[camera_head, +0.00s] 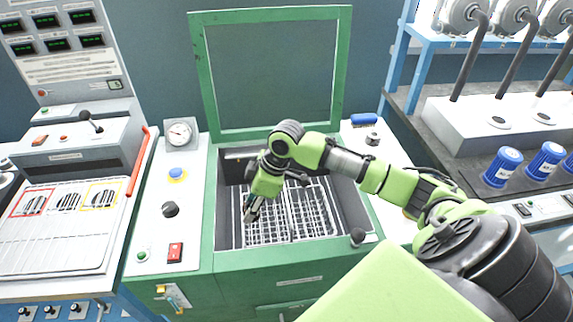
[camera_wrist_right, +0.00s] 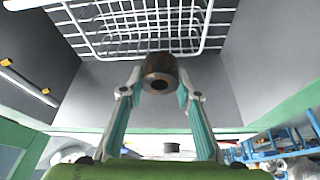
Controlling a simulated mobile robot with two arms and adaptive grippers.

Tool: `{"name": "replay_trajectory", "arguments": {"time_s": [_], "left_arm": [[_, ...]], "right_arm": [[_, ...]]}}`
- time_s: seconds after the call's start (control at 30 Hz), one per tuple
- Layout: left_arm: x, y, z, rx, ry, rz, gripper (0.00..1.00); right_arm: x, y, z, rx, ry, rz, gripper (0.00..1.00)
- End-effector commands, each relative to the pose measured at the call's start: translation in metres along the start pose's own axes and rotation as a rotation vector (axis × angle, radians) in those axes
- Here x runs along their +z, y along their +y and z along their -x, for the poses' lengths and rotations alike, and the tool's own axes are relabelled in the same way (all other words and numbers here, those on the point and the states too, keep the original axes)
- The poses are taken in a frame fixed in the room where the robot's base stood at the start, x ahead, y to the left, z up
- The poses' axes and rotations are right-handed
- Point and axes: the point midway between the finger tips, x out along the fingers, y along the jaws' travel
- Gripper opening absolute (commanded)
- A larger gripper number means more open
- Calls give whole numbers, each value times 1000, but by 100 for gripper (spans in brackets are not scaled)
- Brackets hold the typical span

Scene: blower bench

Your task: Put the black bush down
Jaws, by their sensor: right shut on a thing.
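My right gripper (camera_head: 251,208) reaches down into the open green-framed tank, over the left part of the white wire basket (camera_head: 300,215). In the right wrist view its two fingers (camera_wrist_right: 160,88) are closed on a dark, ring-shaped black bush (camera_wrist_right: 158,66) with a brownish sheen and a round hole. The wire basket also shows beyond the bush in that view (camera_wrist_right: 130,22). I cannot tell whether the bush touches the basket. In the head view the bush is too small to make out clearly. My left gripper is not in view.
The tank's green lid (camera_head: 272,75) stands open at the back. The green front rim (camera_head: 290,258) and dark tank walls surround the basket. A panel with a gauge (camera_head: 179,133) and a red switch (camera_head: 175,252) is at left. Blue-capped jars (camera_head: 503,166) stand at right.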

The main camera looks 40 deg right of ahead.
Motion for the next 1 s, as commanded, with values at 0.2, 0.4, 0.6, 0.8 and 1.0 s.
{"name": "replay_trajectory", "arguments": {"time_s": [0.2, 0.4, 0.6, 0.8, 1.0], "left_arm": [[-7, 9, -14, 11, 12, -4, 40], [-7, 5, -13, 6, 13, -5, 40], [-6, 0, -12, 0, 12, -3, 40], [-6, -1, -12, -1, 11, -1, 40], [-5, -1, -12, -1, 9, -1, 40]], "right_arm": [[3, 26, -10, -46, 3, 117, 0], [14, 28, -33, -58, -2, 138, 0], [26, 29, -62, -55, -1, 138, 0], [32, 29, -77, -54, -2, 138, 0], [42, 28, -101, -55, -2, 139, 0]]}}
